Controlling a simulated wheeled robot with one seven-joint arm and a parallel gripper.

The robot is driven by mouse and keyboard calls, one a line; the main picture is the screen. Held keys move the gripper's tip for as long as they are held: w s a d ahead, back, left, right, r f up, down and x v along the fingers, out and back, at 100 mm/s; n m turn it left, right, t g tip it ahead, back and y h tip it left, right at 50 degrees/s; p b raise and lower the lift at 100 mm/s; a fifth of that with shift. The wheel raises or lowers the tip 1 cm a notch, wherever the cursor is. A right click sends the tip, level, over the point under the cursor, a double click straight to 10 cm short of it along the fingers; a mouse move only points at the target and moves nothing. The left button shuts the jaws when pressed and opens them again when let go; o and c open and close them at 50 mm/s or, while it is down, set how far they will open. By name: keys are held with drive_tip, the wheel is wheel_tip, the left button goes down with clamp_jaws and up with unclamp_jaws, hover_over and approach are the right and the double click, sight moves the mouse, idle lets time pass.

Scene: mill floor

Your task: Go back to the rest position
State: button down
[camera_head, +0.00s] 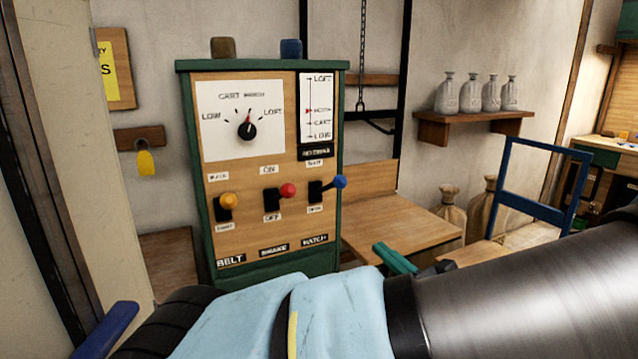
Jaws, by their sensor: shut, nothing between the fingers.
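My arm crosses the bottom of the head view, with a metallic link at the right and light-blue and black parts at the centre. Just above it, the teal fingers of what looks like my gripper (395,259) show, close together and shut, with nothing seen between them. They appear in front of the wooden bench, to the right of the control cabinet (203,245), and look clear of its levers. The rest of the gripper is hidden behind my arm.
The cabinet carries a dial (247,129) and yellow (228,200), red (288,190) and blue (340,181) levers. A wooden bench (400,222), sacks (482,213) and a blue frame (503,180) stand right. A chain (362,50) hangs behind. A shelf (450,123) holds several small sacks.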

drive_tip(key=s+a+f+n+g+h, duration=0.1)
drive_tip(key=s+a+f+n+g, duration=0.25)
drive_tip(key=a+n+g, duration=0.5)
drive_tip(key=s+a+f+n+g+h, duration=0.2)
drive_tip(key=s+a+f+n+g, duration=0.15)
drive_tip(key=a+n+g, duration=0.5)
drive_tip(key=w+a+r+n+t+h, duration=0.2)
drive_tip(key=w+r+n+h, duration=0.2)
drive_tip(key=r+n+h, duration=0.3)
drive_tip(key=shift+w+a+n, duration=0.25)
drive_tip(key=shift+a+n, duration=0.05)
drive_tip(key=shift+n, duration=1.1)
